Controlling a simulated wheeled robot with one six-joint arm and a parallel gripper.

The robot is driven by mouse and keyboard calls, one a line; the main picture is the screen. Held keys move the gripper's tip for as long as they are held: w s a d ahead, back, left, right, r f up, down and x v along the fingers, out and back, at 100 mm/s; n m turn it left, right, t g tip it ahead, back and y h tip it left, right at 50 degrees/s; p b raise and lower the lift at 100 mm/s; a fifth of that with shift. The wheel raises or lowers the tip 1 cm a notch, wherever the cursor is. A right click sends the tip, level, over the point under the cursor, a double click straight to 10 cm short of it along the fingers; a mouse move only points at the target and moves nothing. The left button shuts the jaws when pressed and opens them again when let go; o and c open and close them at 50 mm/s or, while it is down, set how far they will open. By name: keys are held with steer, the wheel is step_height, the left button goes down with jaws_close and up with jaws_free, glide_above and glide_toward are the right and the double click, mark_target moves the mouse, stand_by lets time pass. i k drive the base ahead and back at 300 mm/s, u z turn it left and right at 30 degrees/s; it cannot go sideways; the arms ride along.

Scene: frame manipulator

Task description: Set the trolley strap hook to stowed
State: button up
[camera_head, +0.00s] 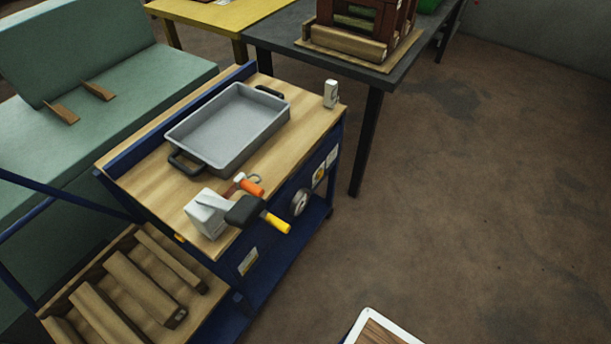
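The trolley (165,172) has a wooden top and a dark blue frame. At its front corner sits a pale grey block (208,216). An orange-handled piece (250,186) with a small metal loop (255,178) lies beside the block; it may be the strap hook, but I cannot tell which position it is in. A dark lever (244,210) with a yellow end (276,222) sticks out over the front edge. My gripper is not in view.
A grey tray (228,124) with dark handles rests on the trolley top, near a small white block (331,94). A round dial (299,202) is on the trolley's front. A dark table (290,37) stands behind, and a green bench (75,137) at left. The floor at right is clear.

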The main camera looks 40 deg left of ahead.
mark_target(242, 182)
steer(key=z, duration=1.45)
steer(key=i, duration=0.9)
steer(key=u, duration=2.9)
